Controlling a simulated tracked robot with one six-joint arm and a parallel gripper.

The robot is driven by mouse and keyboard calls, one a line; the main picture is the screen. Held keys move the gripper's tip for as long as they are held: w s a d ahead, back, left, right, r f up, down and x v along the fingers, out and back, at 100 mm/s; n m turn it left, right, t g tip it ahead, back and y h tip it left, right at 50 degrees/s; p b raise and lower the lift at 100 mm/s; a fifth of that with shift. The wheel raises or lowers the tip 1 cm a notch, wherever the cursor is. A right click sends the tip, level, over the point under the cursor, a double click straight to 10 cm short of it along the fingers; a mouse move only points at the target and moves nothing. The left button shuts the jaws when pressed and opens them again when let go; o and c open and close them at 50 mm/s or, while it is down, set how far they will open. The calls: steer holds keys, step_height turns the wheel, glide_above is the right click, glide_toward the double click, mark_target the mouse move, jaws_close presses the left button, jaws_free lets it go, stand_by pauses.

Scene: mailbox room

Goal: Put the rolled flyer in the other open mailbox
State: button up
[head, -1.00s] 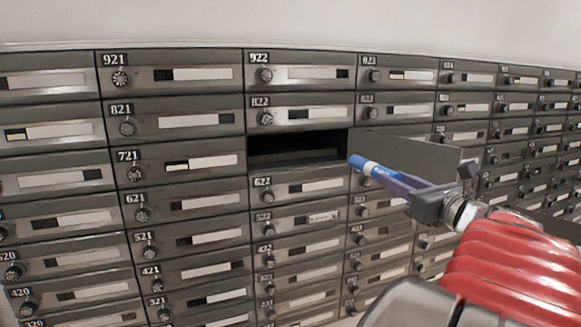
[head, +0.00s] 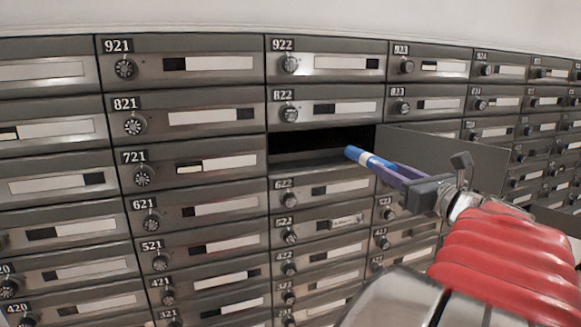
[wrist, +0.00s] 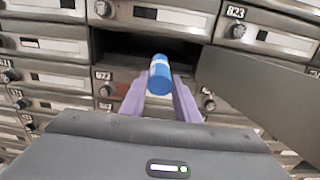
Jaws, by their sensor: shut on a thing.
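The rolled flyer (head: 368,159) is a blue tube with a white band. My gripper (head: 397,172) is shut on it, and its free end points left toward an open mailbox (head: 318,143). The flyer also shows in the wrist view (wrist: 160,76), between the two purple fingers of my gripper (wrist: 160,92). The open mailbox is a dark, empty-looking slot below 822 and above 622; in the wrist view its opening (wrist: 125,46) lies just beyond the flyer. Its door (head: 440,150) is swung out to the right. The flyer appears outside the opening; its exact distance is unclear.
Closed mailboxes with dials and labels surround the opening, such as 721 (head: 188,165) on its left and 822 (head: 325,109) above. The open door stands close beside my gripper on the right, also in the wrist view (wrist: 262,95). Another panel (head: 557,222) juts out at the far right.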

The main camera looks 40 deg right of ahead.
steer(key=shift+s+d, duration=0.25)
steer(key=shift+w+d, duration=0.2)
steer(key=shift+w, duration=0.3)
glide_toward(337, 161)
steer(key=shift+w+a+r, duration=0.1)
steer(key=shift+w+r, duration=0.05)
steer(key=shift+r, duration=1.25)
steer(key=shift+w+r, duration=0.1)
steer(key=shift+r, duration=1.35)
steer(key=shift+f+x, duration=0.15)
steer(key=shift+x, duration=1.4)
steer(key=shift+f+x, duration=0.2)
steer(key=shift+x, duration=1.3)
steer(key=shift+f+x, duration=0.15)
steer(key=shift+x, duration=1.4)
steer(key=o, duration=1.1)
